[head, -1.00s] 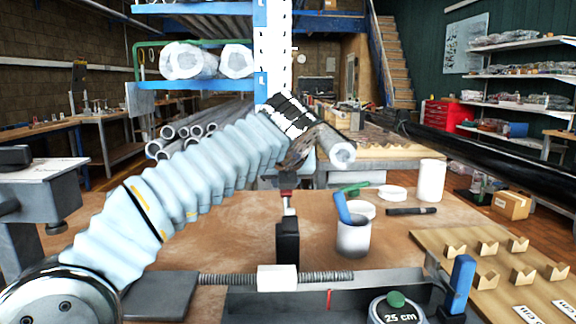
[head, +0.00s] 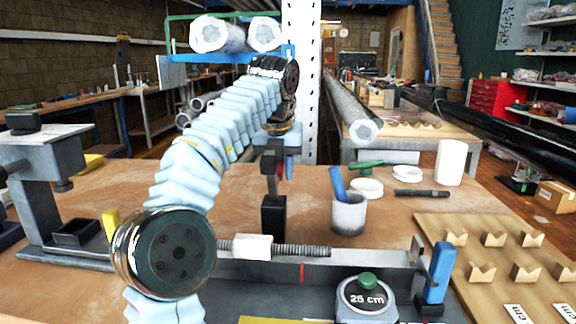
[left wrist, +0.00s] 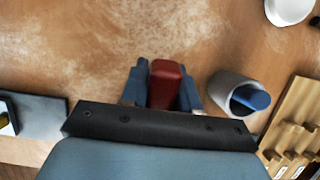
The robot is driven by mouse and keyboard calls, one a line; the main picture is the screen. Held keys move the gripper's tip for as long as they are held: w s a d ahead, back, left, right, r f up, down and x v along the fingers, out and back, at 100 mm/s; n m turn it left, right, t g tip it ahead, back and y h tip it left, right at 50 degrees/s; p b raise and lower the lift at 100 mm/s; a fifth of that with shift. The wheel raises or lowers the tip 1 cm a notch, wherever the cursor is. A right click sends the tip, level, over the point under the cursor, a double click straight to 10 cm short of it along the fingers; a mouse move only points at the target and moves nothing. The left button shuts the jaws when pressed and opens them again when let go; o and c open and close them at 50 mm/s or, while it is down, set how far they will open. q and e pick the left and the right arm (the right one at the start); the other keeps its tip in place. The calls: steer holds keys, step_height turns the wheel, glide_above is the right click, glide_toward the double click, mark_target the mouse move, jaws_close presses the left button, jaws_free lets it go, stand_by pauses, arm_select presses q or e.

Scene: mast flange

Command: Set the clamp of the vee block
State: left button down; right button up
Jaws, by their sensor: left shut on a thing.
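My left gripper (head: 272,152) points down over the table from the raised wrist. In the left wrist view its two blue-grey fingers (left wrist: 163,86) are shut on a red handle (left wrist: 166,82), one on each side. In the head view only a sliver of red shows by the fingers. Below it stands a dark upright post with a black block (head: 273,214), apparently the clamp. A threaded rod (head: 302,250) with a white block (head: 252,247) crosses just in front of it. Which part is the vee block I cannot tell. My right gripper is not in view.
A grey cup (head: 348,217) with a blue handle in it stands right of the post. A 25 cm tape measure (head: 366,299) and an upright blue handle (head: 440,272) are in front. A board (head: 470,240) of wooden vee supports lies at right.

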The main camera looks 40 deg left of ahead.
mark_target(271, 182)
arm_select(q)
steer(key=shift+f, duration=0.15)
steer(key=c, duration=0.9)
jaws_free()
steer(key=shift+c, duration=0.2)
steer(key=shift+d+r, duration=0.1)
steer(key=shift+r, duration=0.4)
steer(key=shift+s+d+r, duration=0.15)
steer(key=shift+s+r, duration=0.15)
steer(key=shift+r, duration=0.2)
steer(key=shift+s+d+r, duration=0.15)
steer(key=shift+s+r, duration=0.1)
steer(key=shift+r, duration=0.2)
steer(key=s+d+b, duration=0.1)
steer(key=s+d, duration=0.1)
steer(key=s, duration=0.1)
steer(key=s+d+b, duration=0.1)
steer(key=s, duration=0.2)
steer(key=s+d+b, duration=0.1)
steer(key=s+d, duration=0.1)
steer(key=s, duration=0.1)
steer(key=shift+d+b, duration=0.3)
steer(key=shift+s+d, duration=0.25)
steer(key=shift+s, duration=0.2)
steer(key=shift+c, duration=0.2)
